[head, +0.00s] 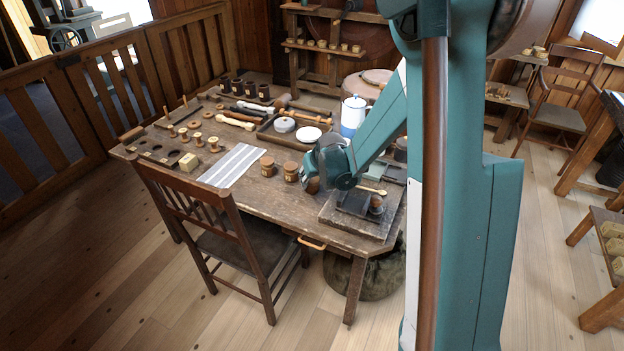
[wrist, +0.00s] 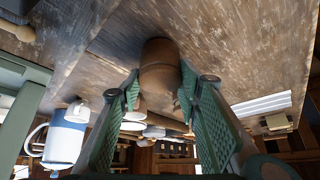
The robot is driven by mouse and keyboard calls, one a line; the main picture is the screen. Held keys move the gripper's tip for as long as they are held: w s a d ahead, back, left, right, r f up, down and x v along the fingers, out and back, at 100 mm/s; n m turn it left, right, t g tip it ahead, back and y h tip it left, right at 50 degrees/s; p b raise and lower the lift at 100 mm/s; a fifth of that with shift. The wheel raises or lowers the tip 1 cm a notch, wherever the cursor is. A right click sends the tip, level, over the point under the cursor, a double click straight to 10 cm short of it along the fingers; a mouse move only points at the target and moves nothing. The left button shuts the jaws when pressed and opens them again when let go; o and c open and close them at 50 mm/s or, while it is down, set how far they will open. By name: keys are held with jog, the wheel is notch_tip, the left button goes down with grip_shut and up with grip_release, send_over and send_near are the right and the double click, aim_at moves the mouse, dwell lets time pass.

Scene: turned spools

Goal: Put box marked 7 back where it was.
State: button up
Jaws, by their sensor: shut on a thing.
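My gripper (head: 318,172) is low over the front right part of the table, pointing down. In the wrist view its two green-padded fingers (wrist: 158,95) are closed on a round brown turned wooden box (wrist: 160,65). A little of this box (head: 313,186) shows under the gripper in the head view. No number on it can be read, and I cannot tell whether it touches the table. Two similar round boxes with pale labels, one at left (head: 267,166) and one at right (head: 291,172), stand just left of the gripper. Their marks are too small to read.
A striped white-grey cloth (head: 232,165) lies left of the boxes. A dark board with small items (head: 340,218) is right of the gripper. A tray with a white disc (head: 308,134) and a blue-white canister (head: 353,115) stand behind. A chair (head: 215,215) stands in front.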

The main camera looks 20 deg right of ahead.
jog(key=o, duration=0.9)
jog(key=shift+f, duration=0.1)
jog(key=shift+o, duration=0.2)
jog(key=p+v, duration=0.3)
jog(key=v, duration=0.9)
jog(key=shift+a+r, duration=0.1)
jog(key=shift+r, duration=0.1)
jog(key=s+a+r, duration=0.3)
jog(key=s+r, duration=0.3)
jog(key=s, duration=0.2)
jog(key=s+a+r, duration=0.2)
jog(key=s+r, duration=0.4)
jog(key=s, duration=0.1)
jog(key=s+a+r, duration=0.1)
jog(key=s, duration=0.8)
jog(key=s+a+r, duration=0.1)
jog(key=s+a, duration=0.1)
jog(key=s, duration=0.8)
jog(key=shift+s+a+r+t, duration=0.2)
jog(key=shift+a+r+t, duration=0.1)
jog(key=shift+a+r, duration=0.1)
